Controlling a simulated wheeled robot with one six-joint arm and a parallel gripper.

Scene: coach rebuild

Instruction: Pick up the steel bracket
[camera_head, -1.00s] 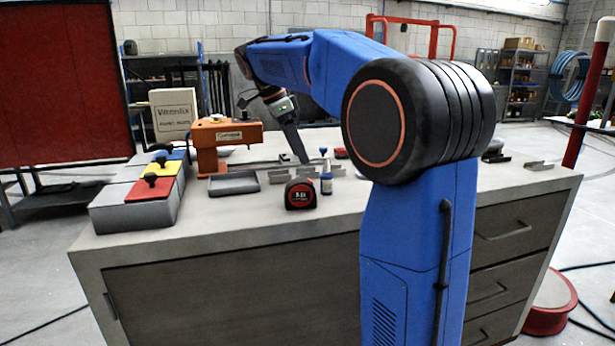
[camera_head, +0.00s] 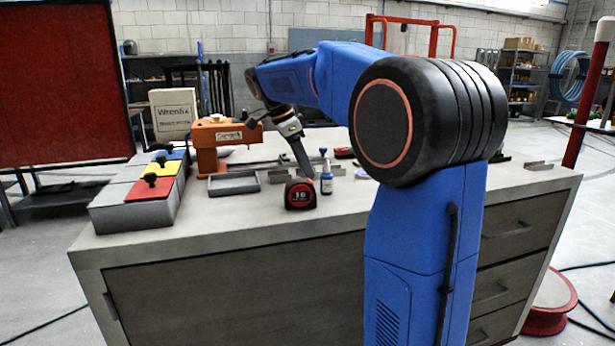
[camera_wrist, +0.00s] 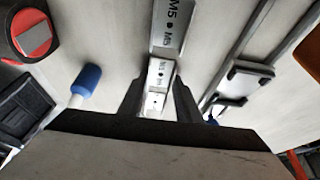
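The steel bracket (camera_wrist: 170,28) is a pale grey metal piece with dark "M5" lettering. In the wrist view it runs from the top middle down between my fingers. My gripper (camera_wrist: 158,92) is open, with one dark finger on each side of the bracket's near part. Whether the fingers touch it, I cannot tell. In the head view my gripper (camera_head: 307,171) points down at the bench, behind the tape measure and beside the blue-capped bottle. Low grey metal pieces lie around the fingertips there; which one is the bracket is hard to tell.
A red and black tape measure (camera_head: 300,194) and a blue-capped bottle (camera_head: 326,178) stand close in front of my gripper. A grey tray (camera_head: 234,183) and an orange machine (camera_head: 214,145) are to the left. Lidded bins (camera_head: 137,215) line the bench's left edge.

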